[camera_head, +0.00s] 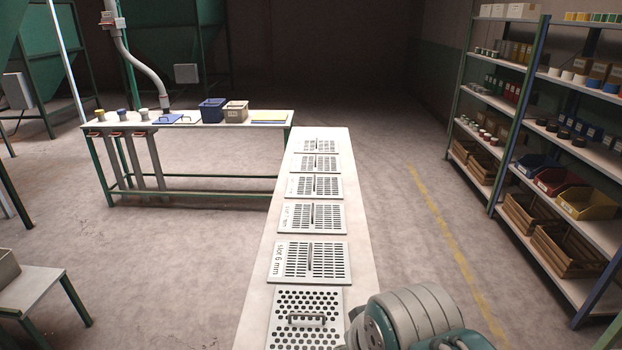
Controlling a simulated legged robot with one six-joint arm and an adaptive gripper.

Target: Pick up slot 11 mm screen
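Several flat grey screens lie in a row on a long white bench top (366,235). The nearest is a round-hole screen (306,318) with a bar handle. Behind it lies a slotted screen (310,262) that reads "slot 6 mm". Farther back lie a slotted screen (311,217) whose number I cannot read, another slotted screen (314,186), another slotted screen (314,162), and the farthest screen (316,146). Their labels are too small to read, so I cannot tell which is the slot 11 mm screen. My arm shows at the bottom right; my gripper is not in view.
A side table (190,118) at the back left holds a blue bin (212,110), a beige bin (236,112) and several small pots. Shelving (540,150) with boxes stands at the right. The floor between bench and shelves is clear, with a yellow line (446,240).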

